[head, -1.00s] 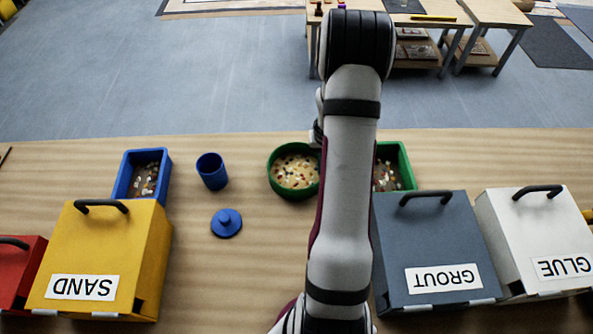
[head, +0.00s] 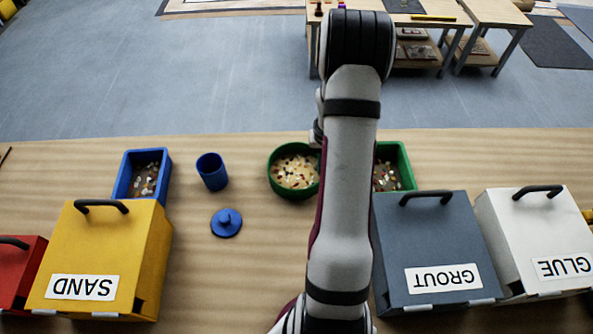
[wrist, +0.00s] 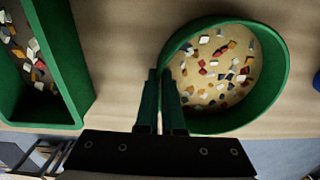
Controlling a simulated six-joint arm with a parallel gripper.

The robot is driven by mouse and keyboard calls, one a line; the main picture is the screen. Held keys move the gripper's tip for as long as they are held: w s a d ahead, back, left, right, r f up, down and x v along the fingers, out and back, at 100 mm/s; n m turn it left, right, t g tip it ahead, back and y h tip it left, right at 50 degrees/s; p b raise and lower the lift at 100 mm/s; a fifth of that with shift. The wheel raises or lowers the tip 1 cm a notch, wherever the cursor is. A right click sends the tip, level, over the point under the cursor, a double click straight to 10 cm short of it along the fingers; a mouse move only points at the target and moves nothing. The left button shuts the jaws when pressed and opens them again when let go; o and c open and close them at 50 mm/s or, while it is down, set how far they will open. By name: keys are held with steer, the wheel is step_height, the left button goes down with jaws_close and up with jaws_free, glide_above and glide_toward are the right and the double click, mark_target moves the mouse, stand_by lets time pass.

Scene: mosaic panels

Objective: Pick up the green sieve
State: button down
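The green sieve (head: 277,185) is a round green bowl-like piece holding sand-coloured material and several mosaic chips. It sits on the table left of my arm, and its right edge is partly hidden by the arm in the head view. In the wrist view the sieve (wrist: 277,85) fills the right half. My gripper (wrist: 159,72) is at its left wall, with the two dark fingers close together and the rim between them. It looks shut on the wall. The head view hides the fingers behind my arm.
A green tray (head: 405,163) with chips stands right of the sieve, and it also shows in the wrist view (wrist: 62,60). A blue cup (head: 212,174), blue lid (head: 227,222) and blue tray (head: 122,176) lie left. SAND (head: 75,245) and GROUT (head: 435,235) boxes stand nearer.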

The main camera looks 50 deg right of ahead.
step_height(320, 180, up, 16)
steer(key=shift+f, duration=0.25)
stand_by(0.6)
steer(key=shift+w+a, duration=0.1)
steer(key=w+a, duration=1.4)
steer(key=a, duration=0.1)
steer(key=shift+a, duration=0.25)
stand_by(4.5)
steer(key=shift+w, duration=0.1)
